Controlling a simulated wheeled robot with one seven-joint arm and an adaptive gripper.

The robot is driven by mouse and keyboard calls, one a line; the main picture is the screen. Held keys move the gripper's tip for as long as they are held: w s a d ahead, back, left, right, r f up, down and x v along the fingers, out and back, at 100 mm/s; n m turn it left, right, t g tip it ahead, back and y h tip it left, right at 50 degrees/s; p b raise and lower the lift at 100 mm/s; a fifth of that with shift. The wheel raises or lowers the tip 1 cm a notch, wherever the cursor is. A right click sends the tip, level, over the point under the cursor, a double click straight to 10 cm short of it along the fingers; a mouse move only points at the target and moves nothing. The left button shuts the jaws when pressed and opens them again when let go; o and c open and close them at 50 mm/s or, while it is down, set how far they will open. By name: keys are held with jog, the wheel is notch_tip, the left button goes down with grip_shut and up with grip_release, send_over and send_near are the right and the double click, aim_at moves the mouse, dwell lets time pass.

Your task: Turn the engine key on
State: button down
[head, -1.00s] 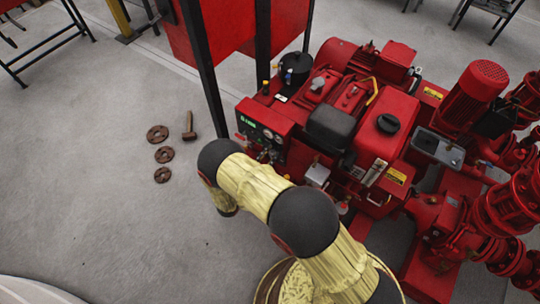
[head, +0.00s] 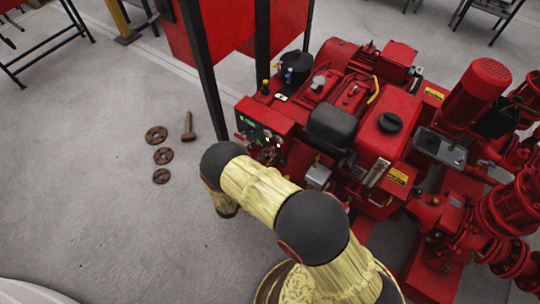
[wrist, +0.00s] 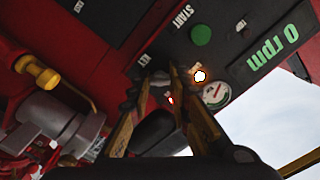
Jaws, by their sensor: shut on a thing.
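The red engine control panel (head: 268,112) is on the near left of the red pumpset in the head view. In the wrist view its face fills the upper part, with a green START button (wrist: 201,34), a "0 rpm" display (wrist: 273,47), a round gauge (wrist: 215,95) and a bright glowing lamp (wrist: 200,75). My gripper (wrist: 160,82) is at the panel, its two fingers shut on a small dark thing between the tips, which appears to be the engine key. The fingertips hide most of it, so its turn position cannot be told.
A hammer (head: 188,126) and several rusty round flanges (head: 163,155) lie on the floor. A dark post (head: 203,75) stands beside the panel.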

dwell(0.3)
jog(key=c, duration=1.7)
grip_release()
jog(key=shift+c, duration=0.2)
jog(key=shift+o, duration=0.5)
jog(key=v, duration=1.2)
